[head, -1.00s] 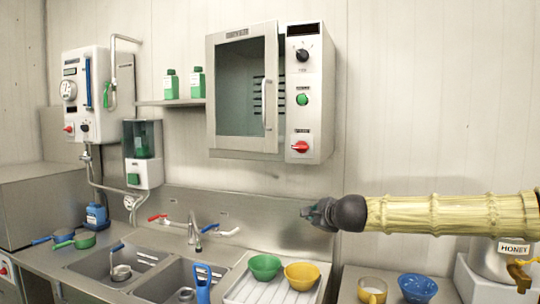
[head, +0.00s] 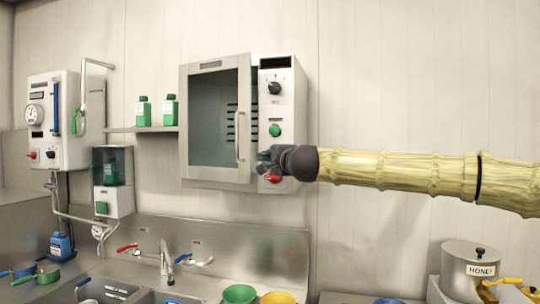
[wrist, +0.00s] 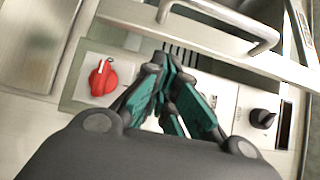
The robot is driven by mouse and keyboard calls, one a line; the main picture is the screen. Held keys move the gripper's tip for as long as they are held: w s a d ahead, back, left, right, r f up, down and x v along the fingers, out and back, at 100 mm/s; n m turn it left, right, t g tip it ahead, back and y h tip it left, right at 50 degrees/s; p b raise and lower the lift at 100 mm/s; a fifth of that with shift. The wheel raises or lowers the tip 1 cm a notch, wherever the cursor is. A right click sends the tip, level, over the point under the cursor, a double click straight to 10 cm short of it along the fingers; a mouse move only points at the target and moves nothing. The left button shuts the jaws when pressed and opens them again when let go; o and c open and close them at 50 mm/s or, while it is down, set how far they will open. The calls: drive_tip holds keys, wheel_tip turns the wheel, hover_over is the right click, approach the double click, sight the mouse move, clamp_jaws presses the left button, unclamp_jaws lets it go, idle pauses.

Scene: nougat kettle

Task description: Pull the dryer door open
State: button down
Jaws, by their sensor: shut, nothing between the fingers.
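The dryer (head: 282,105) is a steel wall cabinet with a control panel on its right side. Its glass-fronted dryer door (head: 213,112) stands slightly ajar, with a narrow dark gap at the panel side. The vertical bar handle (head: 238,140) is near the door's right edge; it also shows at the top of the wrist view (wrist: 270,42). My gripper (head: 263,157) is shut and empty, in front of the panel just right of the handle. In the wrist view its teal fingers (wrist: 166,68) point towards the gap beside the door edge, apart from the handle.
A red knob (wrist: 103,78) and a black knob (wrist: 262,118) flank my fingers on the panel. A shelf (head: 150,129) with two green bottles is left of the dryer. Sinks and bowls lie below; a honey pot (head: 470,262) stands at lower right.

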drive_tip(key=p+x, duration=0.2)
drive_tip(key=x, duration=0.3)
drive_tip(key=shift+w, duration=0.35)
drive_tip(key=shift+s+a+r, duration=0.2)
drive_tip(key=shift+s+a, duration=0.05)
drive_tip(key=shift+s, duration=0.2)
idle(0.6)
drive_tip(key=shift+s+a, duration=0.1)
